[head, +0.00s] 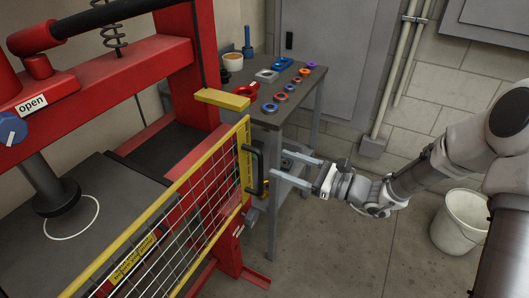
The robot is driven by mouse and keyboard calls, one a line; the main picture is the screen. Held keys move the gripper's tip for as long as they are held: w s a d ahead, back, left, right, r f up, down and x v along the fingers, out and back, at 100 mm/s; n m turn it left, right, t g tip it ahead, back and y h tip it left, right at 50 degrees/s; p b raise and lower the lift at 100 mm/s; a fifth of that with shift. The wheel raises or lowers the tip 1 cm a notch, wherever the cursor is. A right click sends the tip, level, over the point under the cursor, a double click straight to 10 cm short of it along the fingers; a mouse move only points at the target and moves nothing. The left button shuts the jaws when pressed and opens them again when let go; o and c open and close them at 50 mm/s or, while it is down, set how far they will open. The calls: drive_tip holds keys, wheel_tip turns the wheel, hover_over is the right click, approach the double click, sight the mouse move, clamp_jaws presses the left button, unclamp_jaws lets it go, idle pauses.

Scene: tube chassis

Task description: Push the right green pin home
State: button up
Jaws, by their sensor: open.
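No green pin can be made out in the head view. A red press frame (110,75) fills the left side, with a yellow mesh guard gate (246,150) across its front. A black handle (253,170) is on the gate's right end. Small fittings (252,214) sit low on the frame below the handle, too small to tell apart. My gripper (281,166) is open and empty, its two fingers pointing left at the handle, just right of it. The fingers appear apart from the handle.
A grey workbench (300,112) behind the gate holds several coloured rings, a red part (246,90) and an orange-white bowl (232,60). A white bucket (460,222) stands at the right. The floor (350,250) between press and bucket is clear.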

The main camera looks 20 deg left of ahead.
drive_tip(key=d+p, duration=0.1)
drive_tip(key=d, duration=0.6)
drive_tip(key=shift+s+d, duration=0.35)
drive_tip(key=shift+s, duration=0.05)
